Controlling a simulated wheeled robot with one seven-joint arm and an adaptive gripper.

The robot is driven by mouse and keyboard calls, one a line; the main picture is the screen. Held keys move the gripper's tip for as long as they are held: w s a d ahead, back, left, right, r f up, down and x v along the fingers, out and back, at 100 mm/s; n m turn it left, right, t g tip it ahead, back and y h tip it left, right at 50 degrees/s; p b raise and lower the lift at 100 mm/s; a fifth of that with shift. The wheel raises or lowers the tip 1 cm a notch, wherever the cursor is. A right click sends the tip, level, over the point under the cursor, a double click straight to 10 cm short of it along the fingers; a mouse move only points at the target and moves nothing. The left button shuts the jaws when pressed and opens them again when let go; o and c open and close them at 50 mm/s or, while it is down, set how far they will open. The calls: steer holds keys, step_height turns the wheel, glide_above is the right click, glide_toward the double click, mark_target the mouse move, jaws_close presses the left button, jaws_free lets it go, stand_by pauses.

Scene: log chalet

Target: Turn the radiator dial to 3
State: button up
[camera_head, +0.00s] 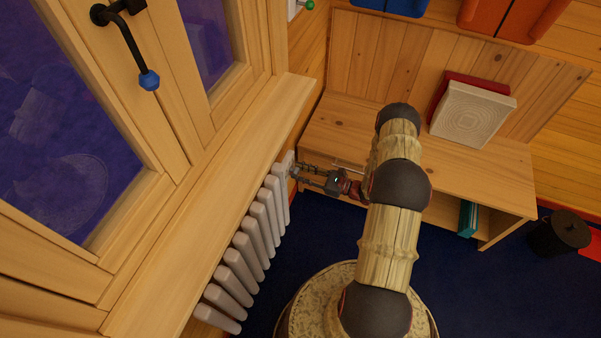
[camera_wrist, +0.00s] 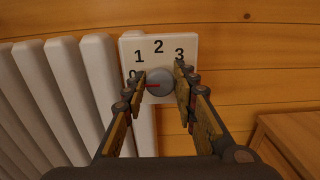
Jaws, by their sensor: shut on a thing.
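The radiator dial (camera_wrist: 161,80) is a round grey knob with a red pointer mark. It sits on a white plate (camera_wrist: 130,50) printed with 0, 1, 2 and 3 in an arc. The red mark points left, toward the 0, which is partly hidden by my left finger. My gripper (camera_wrist: 160,74) is shut on the dial, one finger on its left side and one on its right. In the head view my gripper (camera_head: 299,172) reaches left to the far end of the radiator; the dial is too small to make out there.
The white ribbed radiator (camera_head: 256,235) runs below the wooden window sill (camera_head: 215,205). A wooden bench (camera_head: 480,190) stands beyond my arm, with a white and a red item on it. A black bin (camera_head: 560,235) stands at the right. The blue floor is clear nearby.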

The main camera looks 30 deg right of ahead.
steer(key=shift+c, duration=0.8)
steer(key=m, duration=0.9)
steer(key=m+p, duration=0.1)
steer(key=m, duration=0.7)
steer(key=m+p, duration=0.1)
steer(key=m, duration=0.8)
steer(key=shift+w+d+f+m, duration=0.1)
steer(key=shift+d+f+m, duration=0.05)
steer(key=shift+f+m, duration=0.15)
steer(key=o, duration=1.1)
